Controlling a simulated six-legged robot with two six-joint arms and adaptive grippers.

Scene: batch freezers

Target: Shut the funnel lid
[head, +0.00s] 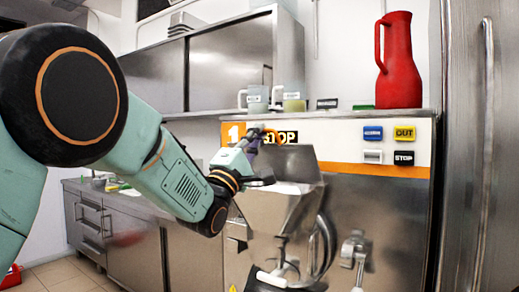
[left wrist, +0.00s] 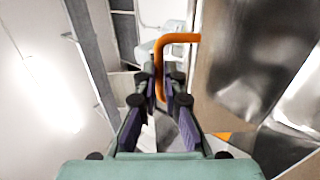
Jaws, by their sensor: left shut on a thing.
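The funnel lid (head: 290,162) is a steel panel tilted up above the steel funnel (head: 262,210) on the front of the machine. My left gripper (head: 258,139) is at the handle, at the lid's upper left. In the left wrist view, the fingers (left wrist: 160,88) are closed around the lower part of the orange handle (left wrist: 178,39), and a broad steel surface (left wrist: 245,65) lies to the right. My right gripper is not in view.
Mugs (head: 293,98) and a red jug (head: 398,62) stand on the shelf above the machine. Blue, yellow, white and black buttons (head: 404,133) are at right. A curved steel bar (head: 328,245) and a tap (head: 354,249) stick out below. A steel counter (head: 140,235) runs along the left.

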